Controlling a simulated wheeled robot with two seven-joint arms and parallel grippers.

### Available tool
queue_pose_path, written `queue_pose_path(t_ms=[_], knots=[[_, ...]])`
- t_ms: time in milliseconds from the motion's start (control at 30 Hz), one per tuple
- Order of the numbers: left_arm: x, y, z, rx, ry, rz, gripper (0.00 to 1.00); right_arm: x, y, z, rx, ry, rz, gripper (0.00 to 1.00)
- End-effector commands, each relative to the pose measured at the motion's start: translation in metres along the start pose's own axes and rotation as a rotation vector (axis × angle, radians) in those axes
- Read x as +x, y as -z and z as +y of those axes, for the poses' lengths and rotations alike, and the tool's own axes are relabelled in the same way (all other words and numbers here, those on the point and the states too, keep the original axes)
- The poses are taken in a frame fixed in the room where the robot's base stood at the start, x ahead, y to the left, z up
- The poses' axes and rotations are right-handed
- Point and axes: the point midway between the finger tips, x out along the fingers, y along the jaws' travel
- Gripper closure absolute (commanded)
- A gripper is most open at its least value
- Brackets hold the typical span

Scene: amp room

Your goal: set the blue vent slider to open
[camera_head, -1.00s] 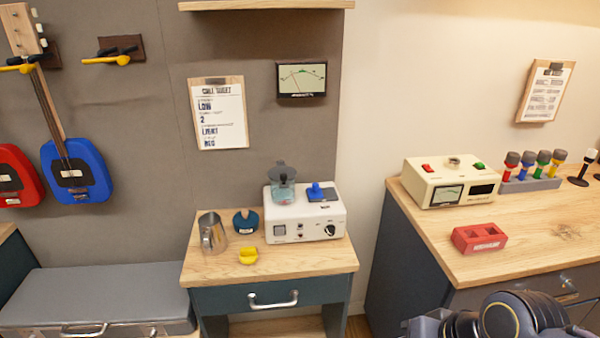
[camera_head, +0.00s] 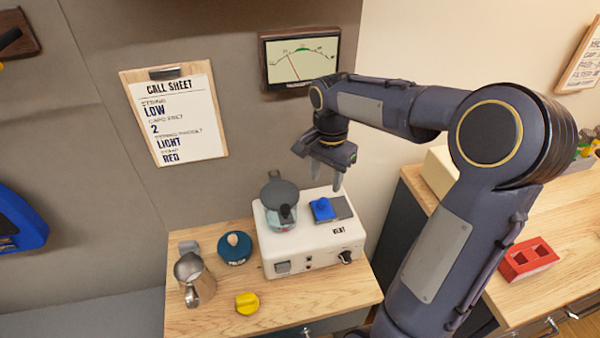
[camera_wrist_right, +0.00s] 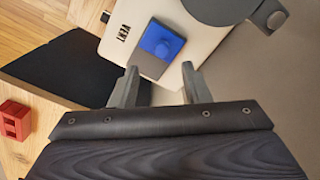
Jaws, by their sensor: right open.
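The blue vent slider (camera_head: 323,208) sits on a dark grey plate (camera_head: 343,208) on top of the white unit (camera_head: 296,257), at the left part of that plate, beside the "VENT" label. My left gripper is out of view.
A pot with a dark lid (camera_head: 281,200) stands on the unit just left of the slider. A metal pitcher (camera_head: 194,280), a dark blue round item (camera_head: 235,250) and a yellow piece (camera_head: 247,303) stand on the wooden top. A meter (camera_head: 300,60) hangs behind my right arm.

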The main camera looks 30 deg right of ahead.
Motion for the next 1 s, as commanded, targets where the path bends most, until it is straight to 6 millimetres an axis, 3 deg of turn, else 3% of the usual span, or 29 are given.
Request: queue_pose_path(t_ms=[167, 600, 933, 1000], knots=[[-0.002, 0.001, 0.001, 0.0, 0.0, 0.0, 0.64, 0.012, 0.002, -0.001, 0.017, -0.01, 0.0, 0.57], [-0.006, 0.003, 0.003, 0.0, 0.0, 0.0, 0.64, 0.073, 0.002, -0.001, 0.014, -0.008, -0.001, 0.57], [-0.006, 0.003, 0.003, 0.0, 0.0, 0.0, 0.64, 0.079, 0.002, -0.001, 0.012, -0.005, 0.001, 0.57], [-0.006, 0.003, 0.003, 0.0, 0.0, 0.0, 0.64, 0.079, 0.002, -0.001, 0.013, -0.005, 0.001, 0.64]])
